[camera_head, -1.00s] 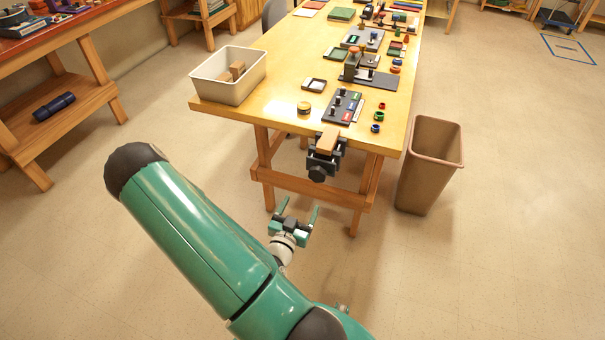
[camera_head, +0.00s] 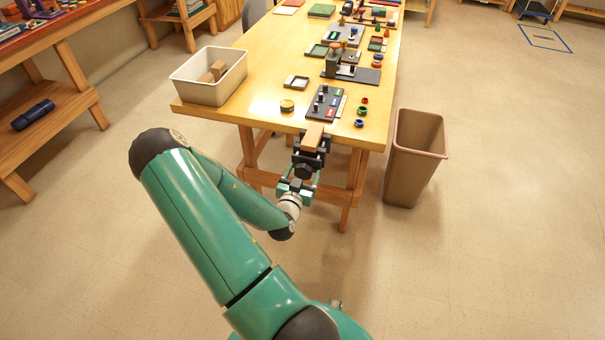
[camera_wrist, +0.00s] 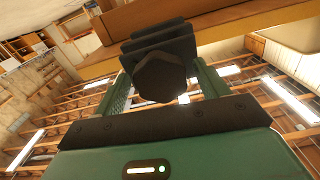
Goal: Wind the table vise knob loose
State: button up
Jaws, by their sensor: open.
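The table vise (camera_head: 311,146) is a dark clamp fixed to the front edge of the wooden table (camera_head: 215,114), with a wooden block (camera_head: 313,134) in its jaws. Its black knob (camera_head: 303,171) faces me below the table edge. In the wrist view the knob (camera_wrist: 160,77) is a dark, faceted round shape with the vise body behind it. My gripper (camera_head: 300,180) is open right at the knob. In the wrist view its two green fingers (camera_wrist: 162,88) stand on either side of the knob, with gaps visible. Whether the knob is fully between the fingertips is hard to tell.
A white bin (camera_head: 182,89) with wooden blocks sits on the table's left corner. A black switch panel (camera_head: 325,103) and several small coloured parts lie behind the vise. A brown waste bin (camera_head: 416,170) stands right of the table. The floor in front is clear.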

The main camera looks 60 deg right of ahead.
jog(key=c, duration=1)
jog(key=shift+o, duration=0.2)
